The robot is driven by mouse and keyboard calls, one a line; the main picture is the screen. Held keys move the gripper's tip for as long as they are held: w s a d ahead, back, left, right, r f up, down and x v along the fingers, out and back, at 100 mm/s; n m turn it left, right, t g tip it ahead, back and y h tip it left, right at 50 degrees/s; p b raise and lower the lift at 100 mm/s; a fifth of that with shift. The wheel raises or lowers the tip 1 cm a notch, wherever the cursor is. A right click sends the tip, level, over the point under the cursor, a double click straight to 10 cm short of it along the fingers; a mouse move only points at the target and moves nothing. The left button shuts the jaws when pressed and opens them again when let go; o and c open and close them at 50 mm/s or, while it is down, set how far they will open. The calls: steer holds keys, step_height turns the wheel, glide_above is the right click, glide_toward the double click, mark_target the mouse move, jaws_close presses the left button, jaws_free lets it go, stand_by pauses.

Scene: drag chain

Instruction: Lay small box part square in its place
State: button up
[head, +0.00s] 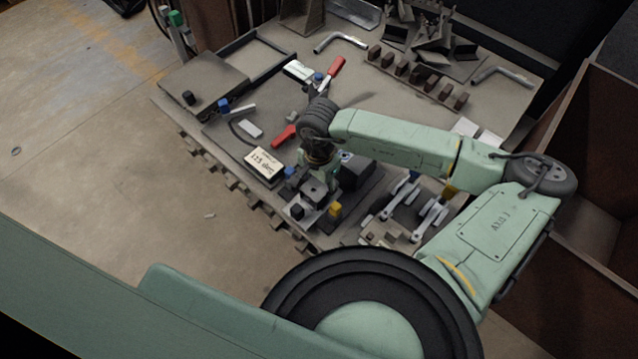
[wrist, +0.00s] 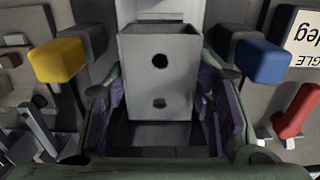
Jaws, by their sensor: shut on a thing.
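The small box part (wrist: 160,72) is a grey square-sided piece with two dark round holes in the face towards the wrist camera. My gripper (wrist: 160,92) is shut on it, with one finger at its left side and one at its right. In the head view my gripper (head: 318,172) is low over the near part of the bench, above a small dark fixture with coloured blocks. The arm and gripper partly cover this spot. The underside of the part is hidden, so I cannot tell whether it touches the surface below.
A yellow block (wrist: 57,61) and a blue block (wrist: 263,56) flank the part closely. A red-handled tool (wrist: 294,113) and a white label card (head: 264,161) lie nearby. A linkage assembly (head: 408,208) stands to the right. The grey bench (head: 400,135) has brown blocks towards the back.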

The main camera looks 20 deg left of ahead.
steer(key=o, duration=1.4)
step_height(320, 180, up, 12)
steer(key=shift+r, duration=0.1)
